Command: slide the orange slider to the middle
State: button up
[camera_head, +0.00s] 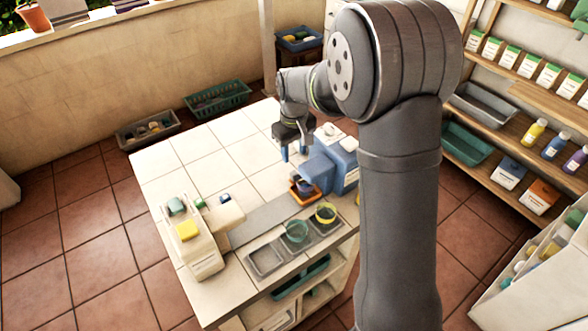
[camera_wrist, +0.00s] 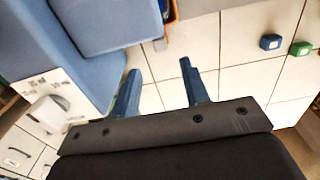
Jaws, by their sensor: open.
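No orange slider can be made out for sure in either view. A blue machine (camera_head: 317,169) with a pale side panel stands at the right edge of the tiled table, and its blue housing fills the upper left of the wrist view (camera_wrist: 105,22). An orange tray (camera_head: 293,194) with a dark item in it sits at the machine's front; a sliver of orange shows at the top of the wrist view. My gripper (camera_head: 295,152) is above the table behind the machine, fingers apart and empty. In the wrist view my gripper (camera_wrist: 160,69) has bare white tiles between its fingers.
A white device with a yellow block (camera_head: 187,230) stands at the table's left front. The tiles at the back left are clear.

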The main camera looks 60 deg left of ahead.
aim_at(294, 173)
notch_tip(294, 173, down, 8)
jog(key=shift+f, duration=0.1)
jog(key=shift+c, duration=0.2)
